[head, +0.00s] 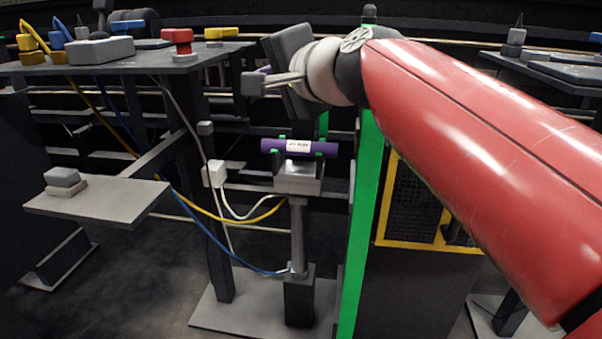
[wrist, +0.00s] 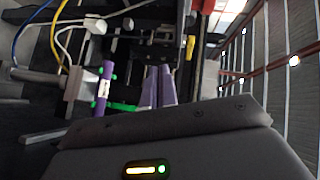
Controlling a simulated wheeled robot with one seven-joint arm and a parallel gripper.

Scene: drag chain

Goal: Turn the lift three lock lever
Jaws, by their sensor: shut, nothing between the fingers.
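The lift (head: 298,235) is a grey column on a dark base, with a pale block on top. A purple cylinder (head: 322,149) with a white label lies across it in green clips; the label is too small to read. The cylinder also shows in the wrist view (wrist: 104,80), left of my gripper (wrist: 159,71). My gripper's two purple fingers are shut together and empty, apart from the cylinder. In the head view my gripper is above the lift, its fingers mostly hidden. I cannot tell for certain which part is the lock lever.
A green upright post (head: 360,220) stands right of the lift. A white plug block (head: 216,173) with cables hangs at its left. A workbench (head: 120,66) with coloured parts and a lower shelf (head: 100,203) stand at left. A yellow-framed mesh panel (head: 415,243) is at right.

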